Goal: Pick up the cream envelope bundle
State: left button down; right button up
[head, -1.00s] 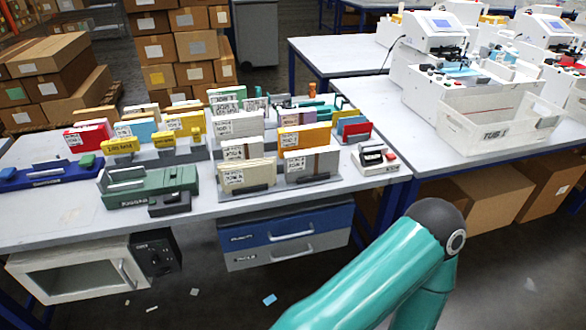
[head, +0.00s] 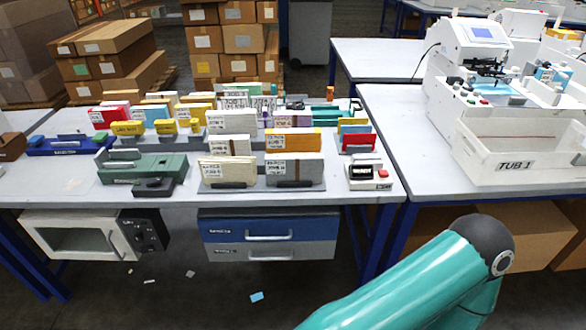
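Two cream envelope bundles show in the head view. One cream bundle (head: 226,171) stands upright in the front row of the grey holders, left of a grey bundle with a brown band (head: 294,168). Another cream bundle (head: 229,145) stands just behind it, mostly hidden, with a white label showing. I cannot read the labels. Neither gripper is in view. Only a teal section of my own arm (head: 420,285) shows at the bottom right, well apart from the bundles.
A green device (head: 142,168) lies left of the bundles, and a small white device with a red button (head: 367,176) lies right. White bin TUB 1 (head: 500,164) stands on the right table by a plotter machine (head: 470,60). Blue and grey drawers (head: 268,228) hang below the table edge.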

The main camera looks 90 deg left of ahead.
aim_at(214, 170)
jog(key=z, duration=2.05)
jog(key=i, duration=0.1)
jog(key=u, duration=3.2)
jog(key=i, duration=0.25)
jog(key=u, duration=2.3)
jog(key=k, duration=0.55)
jog(key=u, duration=0.4)
jog(key=i, duration=1.55)
jog(key=z, duration=0.45)
